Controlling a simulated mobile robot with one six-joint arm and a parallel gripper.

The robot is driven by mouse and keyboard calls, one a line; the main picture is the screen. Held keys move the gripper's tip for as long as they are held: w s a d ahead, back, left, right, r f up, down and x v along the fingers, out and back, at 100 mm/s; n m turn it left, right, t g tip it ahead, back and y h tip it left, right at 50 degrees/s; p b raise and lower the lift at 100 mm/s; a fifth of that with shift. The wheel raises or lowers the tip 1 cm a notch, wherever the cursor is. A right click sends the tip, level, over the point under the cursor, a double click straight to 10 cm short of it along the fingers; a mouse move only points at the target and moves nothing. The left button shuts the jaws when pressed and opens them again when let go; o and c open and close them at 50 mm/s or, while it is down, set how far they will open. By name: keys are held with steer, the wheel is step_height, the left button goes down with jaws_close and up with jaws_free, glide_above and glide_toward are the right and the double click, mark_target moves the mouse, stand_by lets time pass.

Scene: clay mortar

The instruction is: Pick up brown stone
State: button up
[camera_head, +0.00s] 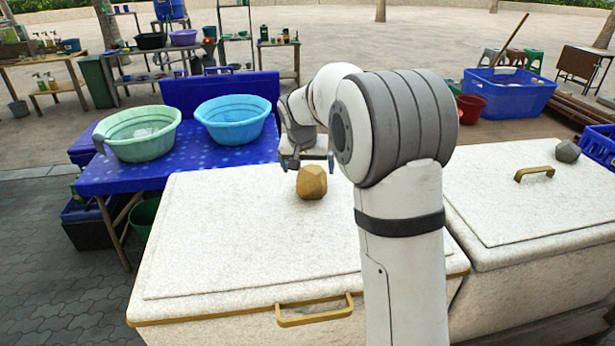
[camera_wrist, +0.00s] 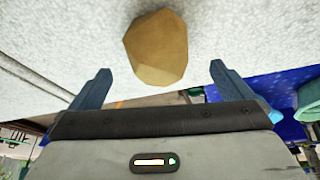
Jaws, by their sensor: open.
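The brown stone (camera_head: 311,182) is a faceted, tan-brown lump. It rests on the white speckled lid (camera_head: 240,235) of a large chest, near its far edge. My gripper (camera_head: 307,163) is just behind and above the stone in the head view, partly hidden by my arm. In the wrist view the stone (camera_wrist: 156,47) lies ahead of the gap between the two blue-grey fingers (camera_wrist: 158,80), roughly centred. The fingers are spread apart with nothing between them.
A grey stone (camera_head: 567,151) sits on a second white chest (camera_head: 530,200) at right, beside a blue crate (camera_head: 600,148). A blue table (camera_head: 190,160) at left bears a green basin (camera_head: 140,135) and a light-blue basin (camera_head: 232,120). The near part of the first lid is clear.

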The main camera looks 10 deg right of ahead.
mark_target(312, 179)
steer(key=p+x, duration=0.1)
steer(key=x, duration=0.6)
steer(key=shift+s+d+f+p, duration=0.1)
steer(key=shift+s+d+p, duration=0.1)
steer(key=shift+p, duration=0.15)
steer(key=shift+s, duration=0.1)
steer(key=shift+c, duration=0.3)
steer(key=c, duration=1.8)
steer(key=shift+r, duration=0.2)
